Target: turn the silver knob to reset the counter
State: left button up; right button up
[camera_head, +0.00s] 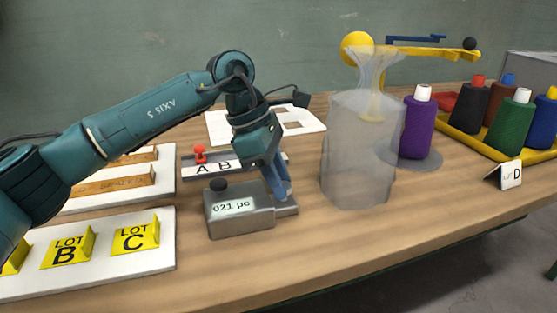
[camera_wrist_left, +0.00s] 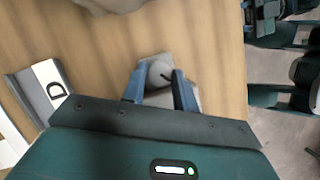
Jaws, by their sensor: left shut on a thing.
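The counter (camera_head: 238,222) is a grey box on the wooden table, with a display reading "021 pc" and a black button on top. My left gripper (camera_head: 281,188) reaches down at the counter's right side, its blue fingers shut on the silver knob. In the left wrist view the round silver knob (camera_wrist_left: 160,74) sits between the two blue fingers (camera_wrist_left: 159,91) and has a dark mark on it. In the head view the fingers hide the knob. My right gripper is not in view.
A translucent grey shape (camera_head: 358,150) stands right of the counter, by a purple spool (camera_head: 417,125). A yellow tray (camera_head: 455,133) holds several coloured spools. A plate with letters A and B (camera_head: 188,172) lies behind the counter. Yellow lot signs (camera_head: 135,235) stand left. The front right table is clear.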

pick_arm(q)
jog(key=m+p, duration=0.1)
jog(key=m+g, duration=0.1)
jog(key=shift+w+d+r+m+p, duration=0.1)
jog(key=shift+r+m+p, duration=0.05)
jog(key=shift+m+p, duration=0.2)
jog(key=shift+w+m+g+y+p, duration=0.1)
jog(key=shift+m+g+y+p, duration=0.2)
jog(key=shift+m+y+p, duration=0.55)
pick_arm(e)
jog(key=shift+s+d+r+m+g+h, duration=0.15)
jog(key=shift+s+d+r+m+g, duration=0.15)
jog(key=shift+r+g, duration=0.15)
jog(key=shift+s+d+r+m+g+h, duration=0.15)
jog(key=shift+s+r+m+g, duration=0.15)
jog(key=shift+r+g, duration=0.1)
pick_arm(q)
jog(key=shift+m+h, duration=0.3)
jog(key=shift+h, duration=0.05)
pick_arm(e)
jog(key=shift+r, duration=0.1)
pick_arm(q)
jog(key=o, duration=1)
jog(key=shift+f, duration=0.2)
jog(key=shift+c, duration=0.2)
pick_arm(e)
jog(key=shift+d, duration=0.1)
